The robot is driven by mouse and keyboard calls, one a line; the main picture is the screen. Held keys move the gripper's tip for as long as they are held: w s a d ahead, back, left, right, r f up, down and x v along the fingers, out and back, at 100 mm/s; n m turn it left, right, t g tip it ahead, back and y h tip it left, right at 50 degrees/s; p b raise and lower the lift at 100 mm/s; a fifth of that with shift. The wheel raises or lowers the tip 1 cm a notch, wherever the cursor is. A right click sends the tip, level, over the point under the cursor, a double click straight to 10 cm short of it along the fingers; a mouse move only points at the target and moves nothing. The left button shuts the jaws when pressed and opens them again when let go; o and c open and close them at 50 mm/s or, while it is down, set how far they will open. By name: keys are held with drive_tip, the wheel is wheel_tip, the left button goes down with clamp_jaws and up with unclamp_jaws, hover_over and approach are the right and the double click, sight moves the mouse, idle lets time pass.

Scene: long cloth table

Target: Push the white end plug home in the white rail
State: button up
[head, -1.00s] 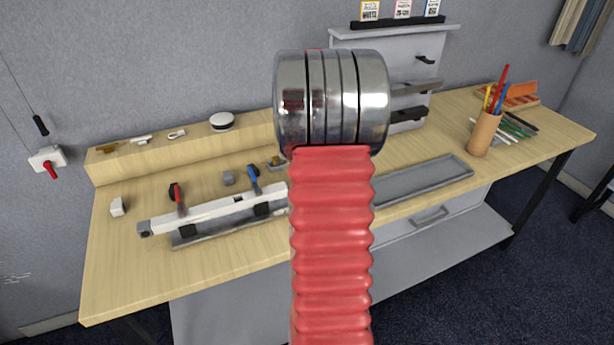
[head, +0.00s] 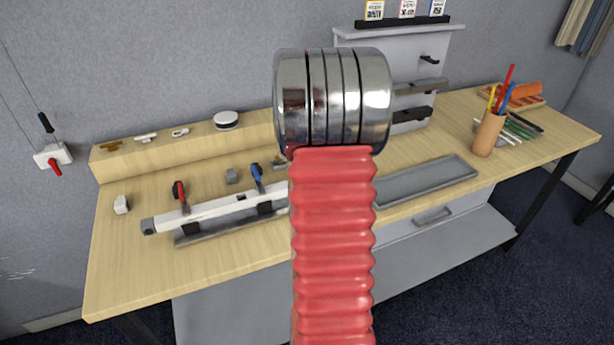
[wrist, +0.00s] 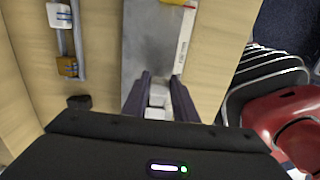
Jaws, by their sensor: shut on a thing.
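The white rail (head: 215,207) lies in a grey fixture at the left of the table, with a grey piece at its left end and its right end hidden behind my arm. In the wrist view a part of the white rail (wrist: 187,40) with red marking runs past the far side of the fingers. My gripper (wrist: 158,92) is shut on a small white piece, which looks like the white end plug (wrist: 157,96). Whether the plug touches the rail cannot be told. The head view hides my gripper behind my arm.
A red-handled clamp (head: 180,194) and a blue-handled clamp (head: 257,178) stand at the rail. A grey tray (head: 425,181) and a pen cup (head: 487,134) are to the right. A raised ledge (head: 190,145) runs along the back.

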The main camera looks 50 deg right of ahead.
drive_tip(key=shift+w+a, duration=0.3)
drive_tip(key=shift+a, duration=0.2)
drive_tip(key=shift+w+a, duration=0.3)
drive_tip(key=shift+a, duration=0.2)
drive_tip(key=o, duration=1.1)
wheel_tip(320, 180, up, 14)
drive_tip(key=shift+f, duration=0.15)
idle(1.2)
